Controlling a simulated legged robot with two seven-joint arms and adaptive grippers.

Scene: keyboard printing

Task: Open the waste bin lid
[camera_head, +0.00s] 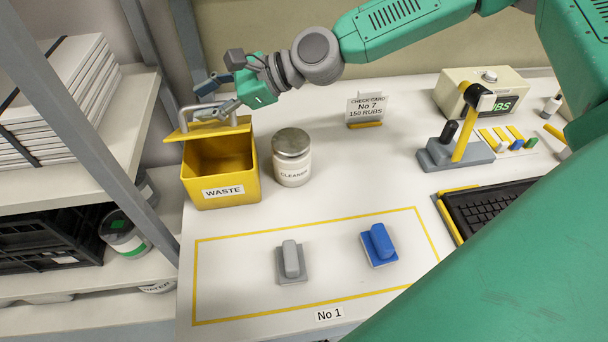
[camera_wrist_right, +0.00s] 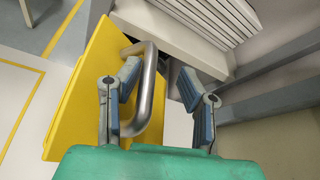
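The yellow waste bin (camera_head: 222,172) stands at the left end of the table, with a "WASTE" label on its front. Its lid (camera_head: 207,131) is raised at the back, and the bin's inside shows from above. The lid (camera_wrist_right: 84,85) also shows in the right wrist view, with its metal bar handle (camera_wrist_right: 151,85). My right gripper (camera_head: 212,94) is at the handle, above and behind the bin. Its fingers (camera_wrist_right: 160,85) are spread apart with the handle bar between them, close to the left finger. Whether they touch is unclear. My left gripper is out of view.
A cleaner jar (camera_head: 292,158) stands close to the right of the bin. A shelf upright (camera_head: 90,120) runs just left of it. A check card sign (camera_head: 366,108) stands farther back. Grey (camera_head: 291,260) and blue (camera_head: 379,243) blocks lie inside the yellow outline.

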